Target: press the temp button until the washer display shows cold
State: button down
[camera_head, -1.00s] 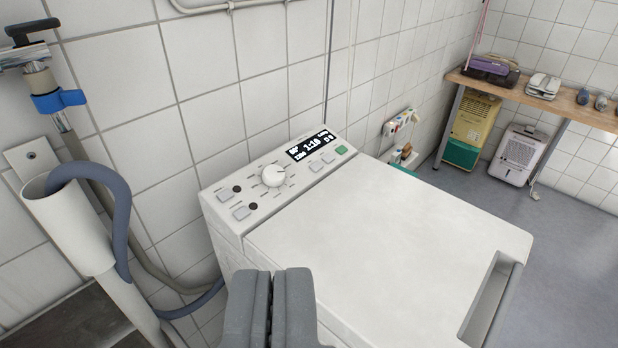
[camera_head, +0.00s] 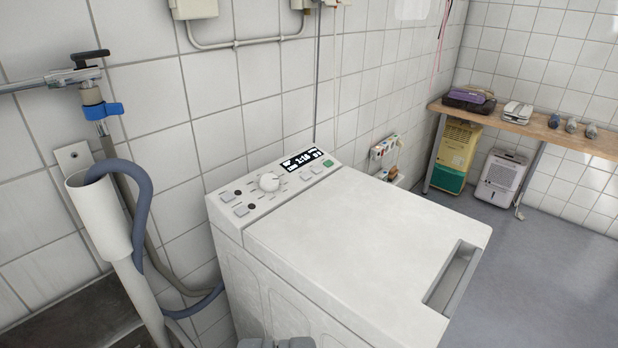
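The white top-loading washer (camera_head: 350,235) stands against the tiled wall. Its control panel (camera_head: 262,205) runs along the back edge of the top. The panel has a round white dial (camera_head: 268,182), a black display (camera_head: 305,161) with white text, a green button (camera_head: 328,162) and several pale buttons. The display seems to read 1:10; its smaller text and the button labels are too small to read. My gripper (camera_head: 277,342) shows only at the bottom edge, in front of the washer and apart from the panel. Its fingertips look close together and hold nothing visible.
At left are a grey drain hose (camera_head: 146,215) in a white standpipe (camera_head: 103,215) and a tap with a blue fitting (camera_head: 103,110). At right stand a wooden bench (camera_head: 480,118) and a white dehumidifier (camera_head: 500,178). The grey floor (camera_head: 555,230) at right is clear.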

aim_at(306, 176)
jog(key=z, duration=0.35)
jog(key=i, duration=1.2)
jog(key=u, duration=0.35)
